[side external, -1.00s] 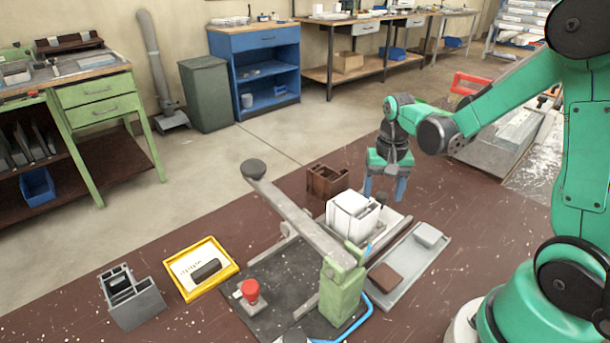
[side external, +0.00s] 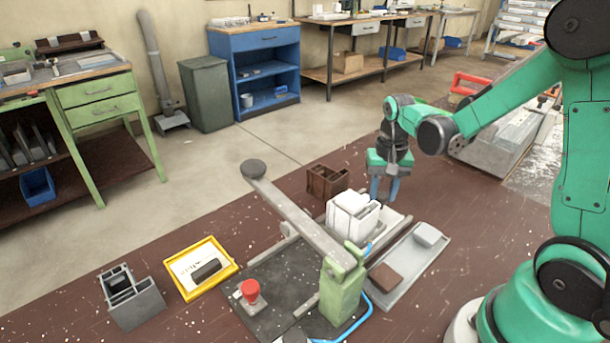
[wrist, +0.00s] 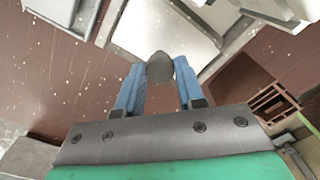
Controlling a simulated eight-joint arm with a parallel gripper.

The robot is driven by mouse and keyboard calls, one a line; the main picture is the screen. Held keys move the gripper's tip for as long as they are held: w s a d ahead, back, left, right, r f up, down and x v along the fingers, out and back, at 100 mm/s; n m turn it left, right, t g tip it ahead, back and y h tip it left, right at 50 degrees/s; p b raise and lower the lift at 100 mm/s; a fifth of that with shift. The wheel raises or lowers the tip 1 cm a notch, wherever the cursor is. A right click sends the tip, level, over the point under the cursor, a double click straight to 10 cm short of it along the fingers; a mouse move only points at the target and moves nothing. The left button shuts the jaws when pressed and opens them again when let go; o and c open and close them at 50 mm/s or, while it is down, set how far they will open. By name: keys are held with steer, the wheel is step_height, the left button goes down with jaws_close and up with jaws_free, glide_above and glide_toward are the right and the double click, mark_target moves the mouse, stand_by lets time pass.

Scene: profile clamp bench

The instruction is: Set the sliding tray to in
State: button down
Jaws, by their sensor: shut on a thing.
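The sliding tray (side external: 397,221) is a light grey plate that shows at the right end of the dark clamp base, by the white block (side external: 350,222). It also shows as a pale plate (wrist: 165,32) in the wrist view. A dark grey knob (wrist: 160,67) stands at the tray's near edge in that view. My gripper (side external: 384,197) points down there, and its blue fingers (wrist: 160,88) are shut on the knob. In the side view the fingers hide most of the knob.
The long lever arm (side external: 300,220) with a black knob rises from the green post (side external: 342,290). A grey parts tray (side external: 410,268) lies to the right. A brown box (side external: 327,181) stands behind. A red button (side external: 250,291) and yellow-framed tray (side external: 203,268) are at left.

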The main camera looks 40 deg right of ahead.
mark_target(337, 198)
steer(key=shift+a, duration=0.1)
stand_by(0.8)
steer(key=a, duration=1.3)
steer(key=shift+a, duration=0.2)
steer(key=c, duration=0.5)
jaws_free()
steer(key=shift+c, duration=0.2)
steer(key=shift+r, duration=2.8)
